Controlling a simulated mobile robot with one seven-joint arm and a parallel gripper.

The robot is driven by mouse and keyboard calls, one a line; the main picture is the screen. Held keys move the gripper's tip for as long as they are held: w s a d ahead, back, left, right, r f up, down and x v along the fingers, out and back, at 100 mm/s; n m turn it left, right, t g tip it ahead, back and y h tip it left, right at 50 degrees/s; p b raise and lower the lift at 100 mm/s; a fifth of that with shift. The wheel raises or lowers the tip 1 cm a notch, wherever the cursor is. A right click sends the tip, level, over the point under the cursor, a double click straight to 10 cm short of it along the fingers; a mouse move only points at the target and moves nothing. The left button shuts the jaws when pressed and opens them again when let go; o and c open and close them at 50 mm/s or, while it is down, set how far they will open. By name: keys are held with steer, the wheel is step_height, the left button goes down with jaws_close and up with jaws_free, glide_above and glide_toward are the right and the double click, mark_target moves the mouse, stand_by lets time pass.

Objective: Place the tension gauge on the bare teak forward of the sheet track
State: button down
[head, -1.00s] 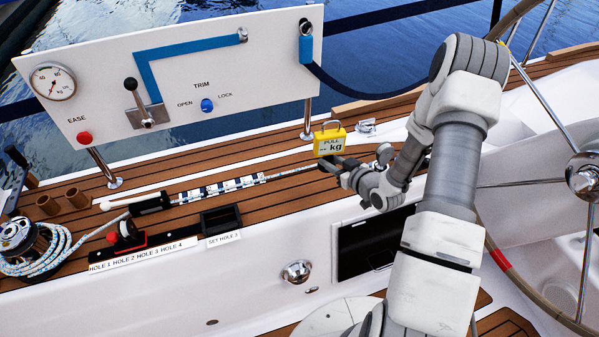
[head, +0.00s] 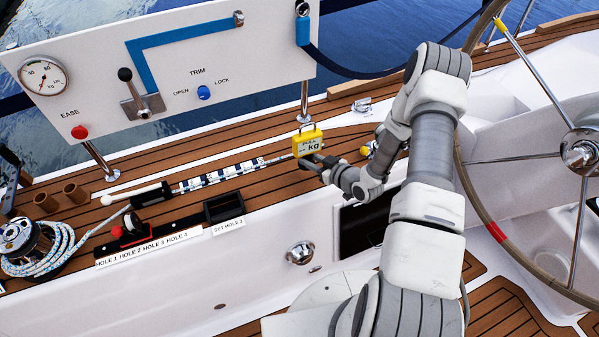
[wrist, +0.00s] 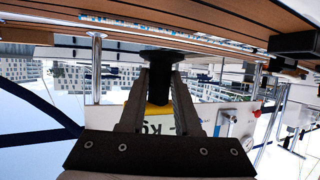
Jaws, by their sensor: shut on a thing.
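The tension gauge (head: 308,142) is a yellow block with a grey shackle on top and a label reading "PULL kg". It is upright in the head view, over the teak by the foot of the panel's right post. My gripper (head: 314,161) is shut on its lower part. In the wrist view my gripper (wrist: 160,92) shows its two fingers, with part of the yellow gauge (wrist: 133,106) between and beyond them. I cannot tell whether the gauge touches the deck. The sheet track (head: 175,232) is a black strip with a red-knobbed car, labelled HOLE 1 to HOLE 4. Teak planking (head: 245,207) runs beside it.
A white panel (head: 90,75) with a dial, lever and buttons stands behind on posts. A winch (head: 20,235) with coiled rope is at the far left. A black open box (head: 224,208) and a marked rope (head: 220,177) lie left of the gauge. The wheel (head: 578,150) is at right.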

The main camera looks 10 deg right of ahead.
mark_target(299, 178)
steer(key=a+f, duration=0.1)
steer(key=w+a+f, duration=0.1)
steer(key=a, duration=0.1)
steer(key=shift+a, duration=0.1)
steer(key=shift+f+b, duration=0.9)
steer(key=shift+f, duration=1.05)
steer(key=shift+f, duration=0.1)
steer(key=shift+f+b, duration=0.15)
steer(key=shift+b, duration=0.15)
steer(key=c, duration=0.6)
jaws_free()
